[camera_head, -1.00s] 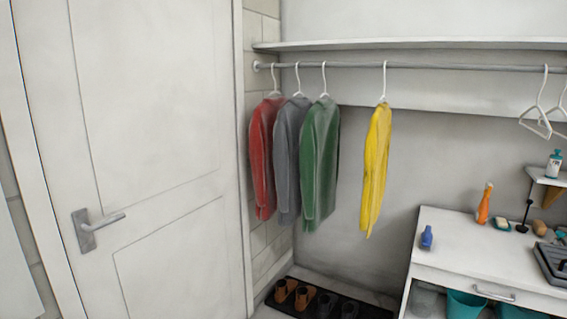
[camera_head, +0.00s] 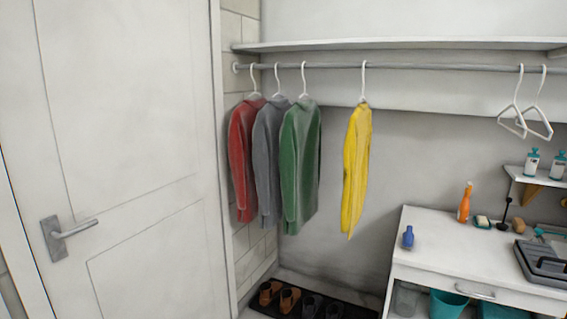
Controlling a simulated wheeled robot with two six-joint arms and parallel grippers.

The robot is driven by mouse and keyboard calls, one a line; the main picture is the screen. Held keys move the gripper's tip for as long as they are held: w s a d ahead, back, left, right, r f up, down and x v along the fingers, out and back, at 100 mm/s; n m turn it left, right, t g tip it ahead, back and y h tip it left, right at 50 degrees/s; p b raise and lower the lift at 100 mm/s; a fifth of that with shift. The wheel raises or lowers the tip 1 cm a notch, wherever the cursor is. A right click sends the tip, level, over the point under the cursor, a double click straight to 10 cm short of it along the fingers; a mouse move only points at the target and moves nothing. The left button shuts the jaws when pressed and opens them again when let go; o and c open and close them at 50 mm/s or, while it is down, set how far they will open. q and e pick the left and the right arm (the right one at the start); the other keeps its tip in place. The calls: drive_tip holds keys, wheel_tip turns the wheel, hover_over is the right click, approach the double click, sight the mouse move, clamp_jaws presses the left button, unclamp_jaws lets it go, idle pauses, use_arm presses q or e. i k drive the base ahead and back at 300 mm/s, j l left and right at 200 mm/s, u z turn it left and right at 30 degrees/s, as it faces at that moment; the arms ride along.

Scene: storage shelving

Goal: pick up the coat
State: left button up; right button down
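Several coats hang on white hangers from a metal rail (camera_head: 420,67). At the left, close together, are a red coat (camera_head: 242,160), a grey coat (camera_head: 268,165) and a green coat (camera_head: 300,170). The green one partly covers the grey, and the grey partly covers the red. A yellow coat (camera_head: 356,170) hangs apart, to the right of the green one. I cannot tell which of them is the task's coat. Neither of my grippers is in view.
A white door (camera_head: 120,120) fills the left. Empty hangers (camera_head: 524,118) hang at the right of the rail. A white cabinet (camera_head: 430,250) with bottles and a tray stands at the lower right. Shoes on a dark mat (camera_head: 345,308) lie on the floor below the coats.

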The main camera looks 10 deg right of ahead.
sight(269, 119)
drive_tip(key=z, duration=0.2)
drive_tip(key=i+l+u, duration=0.1)
drive_tip(key=i, duration=0.5)
drive_tip(key=u, duration=2.5)
drive_tip(key=z, duration=0.4)
drive_tip(key=l+z, duration=0.1)
drive_tip(key=z, duration=0.75)
drive_tip(key=l+z, duration=0.1)
drive_tip(key=z, duration=1.15)
drive_tip(key=i+l, duration=0.1)
drive_tip(key=i, duration=0.8)
drive_tip(key=j+u, duration=0.05)
